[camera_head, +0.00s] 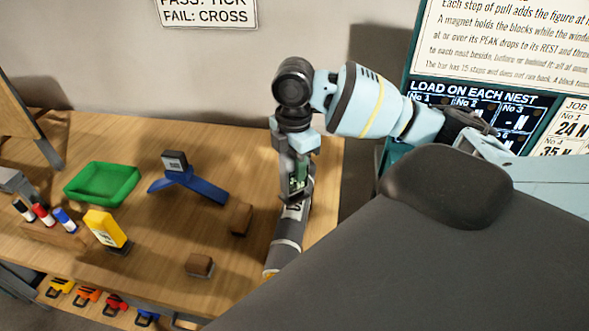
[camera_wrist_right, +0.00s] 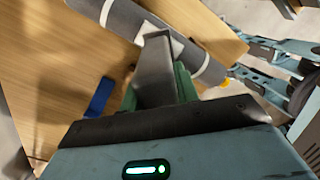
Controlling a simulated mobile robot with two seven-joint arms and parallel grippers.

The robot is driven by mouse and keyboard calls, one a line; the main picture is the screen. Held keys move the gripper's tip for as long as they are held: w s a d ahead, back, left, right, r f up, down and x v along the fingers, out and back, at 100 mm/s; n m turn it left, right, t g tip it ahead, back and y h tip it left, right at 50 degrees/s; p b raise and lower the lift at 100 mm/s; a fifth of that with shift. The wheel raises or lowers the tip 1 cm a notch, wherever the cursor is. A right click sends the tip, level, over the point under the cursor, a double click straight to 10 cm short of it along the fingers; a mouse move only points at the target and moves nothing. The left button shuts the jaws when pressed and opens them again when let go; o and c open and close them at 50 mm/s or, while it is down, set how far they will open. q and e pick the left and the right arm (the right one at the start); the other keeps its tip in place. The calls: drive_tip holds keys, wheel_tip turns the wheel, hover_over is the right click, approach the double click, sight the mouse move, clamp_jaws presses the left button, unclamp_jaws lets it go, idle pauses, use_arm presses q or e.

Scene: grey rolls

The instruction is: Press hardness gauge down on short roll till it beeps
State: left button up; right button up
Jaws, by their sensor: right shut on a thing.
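My right gripper (camera_head: 297,190) points down over the grey roll and is shut on a green-bodied thing, which I take as the hardness gauge (camera_head: 298,178). The gauge's green body shows partly in the right wrist view (camera_wrist_right: 184,85), mostly hidden by a grey finger. The roll (camera_head: 287,245), grey with pale bands and a white label, lies near the table's right end. It crosses the top of the right wrist view (camera_wrist_right: 190,60). The gauge's tip is at or just above the roll; I cannot tell whether it touches. No beep sign or reading is legible. My left gripper is not seen.
On the table (camera_head: 140,135) are a green tray (camera_head: 103,185), a blue stand (camera_head: 195,186) with a dark block, a yellow device (camera_head: 105,229), several markers (camera_head: 42,214) and small brown blocks (camera_head: 200,265). A display board (camera_head: 480,100) stands at right.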

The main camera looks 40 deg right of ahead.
drive_tip(key=shift+r, duration=2.15)
